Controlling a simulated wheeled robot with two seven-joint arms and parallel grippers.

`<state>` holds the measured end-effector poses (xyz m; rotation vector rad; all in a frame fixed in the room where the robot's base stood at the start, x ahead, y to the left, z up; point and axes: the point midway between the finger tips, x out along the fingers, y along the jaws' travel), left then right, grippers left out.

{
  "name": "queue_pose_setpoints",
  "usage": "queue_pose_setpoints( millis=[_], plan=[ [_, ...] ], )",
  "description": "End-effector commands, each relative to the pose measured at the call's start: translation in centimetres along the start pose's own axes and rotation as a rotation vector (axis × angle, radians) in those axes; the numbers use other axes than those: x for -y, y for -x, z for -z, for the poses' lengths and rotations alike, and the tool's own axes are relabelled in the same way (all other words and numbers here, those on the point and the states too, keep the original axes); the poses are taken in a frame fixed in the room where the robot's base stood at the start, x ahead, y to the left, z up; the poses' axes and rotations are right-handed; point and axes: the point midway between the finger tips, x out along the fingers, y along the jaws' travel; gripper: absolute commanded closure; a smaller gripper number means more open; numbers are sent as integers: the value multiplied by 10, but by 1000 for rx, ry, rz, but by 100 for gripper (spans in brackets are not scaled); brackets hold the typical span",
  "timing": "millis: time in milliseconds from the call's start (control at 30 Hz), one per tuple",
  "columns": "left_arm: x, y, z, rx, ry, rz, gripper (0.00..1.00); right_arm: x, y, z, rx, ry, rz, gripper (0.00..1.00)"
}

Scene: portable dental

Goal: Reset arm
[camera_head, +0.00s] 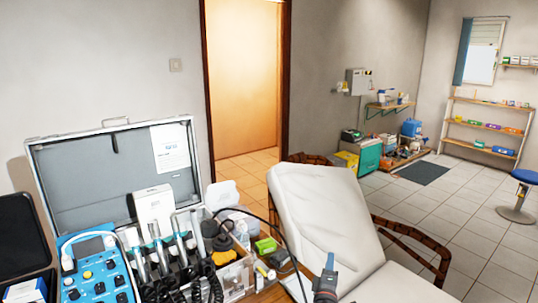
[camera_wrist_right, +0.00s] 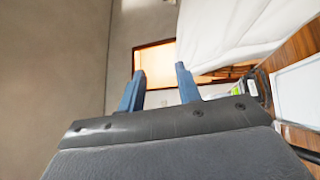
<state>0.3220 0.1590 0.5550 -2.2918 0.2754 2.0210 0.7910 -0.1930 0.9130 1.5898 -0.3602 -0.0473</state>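My right gripper (camera_head: 328,266) shows at the bottom edge of the head view, in front of the white reclined chair (camera_head: 325,215). In the right wrist view its two blue-grey fingers (camera_wrist_right: 161,75) stand apart with nothing held between them. The wrist view looks past the fingertips to a wall, the doorway and the white chair cover (camera_wrist_right: 225,35). My left gripper does not show in the head view.
An open grey case (camera_head: 95,180) with a blue control unit (camera_head: 97,270) and corded handpieces stands at the lower left. A black cable arcs toward the chair. A doorway (camera_head: 245,80), shelves (camera_head: 490,125) and a blue stool (camera_head: 522,178) are farther back. Tiled floor is open at right.

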Motion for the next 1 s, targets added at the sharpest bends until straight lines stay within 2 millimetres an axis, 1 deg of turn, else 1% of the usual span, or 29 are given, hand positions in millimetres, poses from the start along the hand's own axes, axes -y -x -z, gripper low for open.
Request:
queue_pose_setpoints(
  millis=[33, 100, 167, 267, 300, 367, 400, 467, 500, 567, 600, 667, 700, 800, 867, 900, 967, 1000],
  plan=[
    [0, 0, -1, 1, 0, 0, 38, 8, 3, -11, 52, -91, 55, 66],
    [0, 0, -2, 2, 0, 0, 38, 24, 11, -25, 129, -223, 145, 66],
    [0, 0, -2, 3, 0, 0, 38, 40, 21, -36, 195, -329, 228, 66],
    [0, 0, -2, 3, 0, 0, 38, 71, 46, -49, 302, -489, 380, 66],
    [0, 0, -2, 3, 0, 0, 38, 84, 58, -53, 343, -547, 445, 66],
    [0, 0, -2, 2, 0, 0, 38, 104, 81, -56, 404, -628, 546, 66],
    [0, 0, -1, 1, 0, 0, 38, 117, 98, -58, 444, -675, 617, 66],
    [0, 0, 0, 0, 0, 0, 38, 136, 125, -59, 502, -742, 725, 66],
    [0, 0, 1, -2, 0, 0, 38, 148, 146, -59, 537, -780, 800, 66],
    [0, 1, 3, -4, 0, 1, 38, 165, 180, -58, 588, -831, 915, 66],
    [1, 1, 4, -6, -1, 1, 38, 174, 202, -56, 615, -859, 988, 66],
    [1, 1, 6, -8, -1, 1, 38, 187, 236, -54, 648, -892, 1092, 66],
    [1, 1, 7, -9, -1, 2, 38, 194, 259, -54, 666, -912, 1156, 66],
    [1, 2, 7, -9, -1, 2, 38, 206, 306, -53, 693, -952, 1270, 66],
    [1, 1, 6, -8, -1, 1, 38, 212, 331, -55, 706, -970, 1315, 66],
    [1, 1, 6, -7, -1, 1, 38, 216, 348, -58, 719, -976, 1339, 66],
    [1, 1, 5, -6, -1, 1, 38, 222, 372, -65, 745, -973, 1363, 66],
    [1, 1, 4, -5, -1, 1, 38, 227, 388, -70, 765, -967, 1377, 66]
  ],
)
